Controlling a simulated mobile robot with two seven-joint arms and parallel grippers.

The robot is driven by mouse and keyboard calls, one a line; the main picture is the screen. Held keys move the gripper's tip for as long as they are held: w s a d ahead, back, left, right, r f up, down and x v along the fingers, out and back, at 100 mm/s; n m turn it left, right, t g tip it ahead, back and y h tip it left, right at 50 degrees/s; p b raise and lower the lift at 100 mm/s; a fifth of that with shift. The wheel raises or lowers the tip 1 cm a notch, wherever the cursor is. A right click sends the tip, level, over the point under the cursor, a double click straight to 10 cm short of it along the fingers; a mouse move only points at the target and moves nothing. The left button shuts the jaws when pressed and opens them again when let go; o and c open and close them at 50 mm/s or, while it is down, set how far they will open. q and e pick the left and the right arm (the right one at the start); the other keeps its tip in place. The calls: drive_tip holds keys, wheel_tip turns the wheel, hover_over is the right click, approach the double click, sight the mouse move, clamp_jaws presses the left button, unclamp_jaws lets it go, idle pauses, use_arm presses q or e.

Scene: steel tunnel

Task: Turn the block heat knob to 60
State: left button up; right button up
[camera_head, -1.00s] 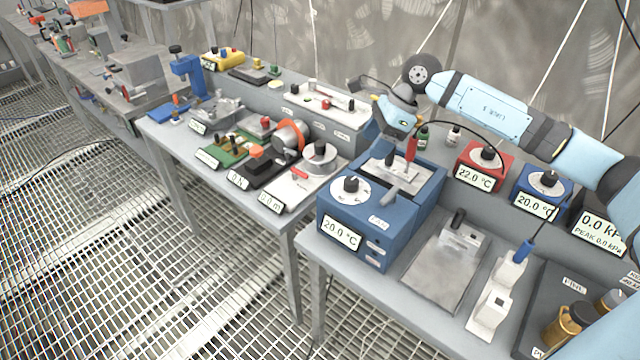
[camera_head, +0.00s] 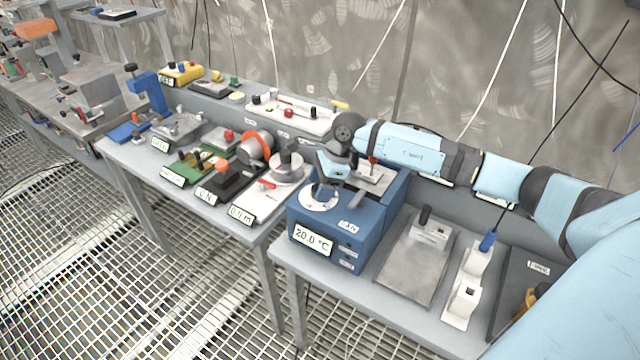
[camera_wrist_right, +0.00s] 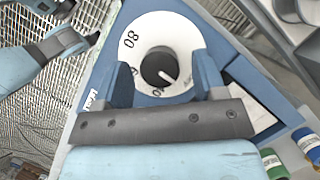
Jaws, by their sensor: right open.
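The block heater is a blue box (camera_head: 345,215) whose front display reads 20.0 °C. Its white dial (camera_head: 312,203) carries a black knob, largely covered by my right gripper (camera_head: 328,180) in the head view. In the right wrist view the round black knob (camera_wrist_right: 160,67) has a white pointer line directed to the lower right. The white dial (camera_wrist_right: 150,35) around it shows 80; other figures are partly hidden by the fingers. My right gripper (camera_wrist_right: 163,82) is open, its blue fingers either side of the knob; contact is unclear. What looks like my left gripper (camera_wrist_right: 78,35) is at the wrist view's upper left.
A red-tipped probe (camera_head: 373,162) stands on the heater's top behind the dial. A steel plate device (camera_head: 415,260) and a white device (camera_head: 465,290) stand to its right. A dial stand (camera_head: 288,168) is close on the left. The grated floor in front is clear.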

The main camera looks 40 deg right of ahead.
drive_tip(key=shift+a+f, duration=0.1)
drive_tip(key=shift+f, duration=0.05)
drive_tip(key=shift+c, duration=0.2)
drive_tip(key=c, duration=0.9)
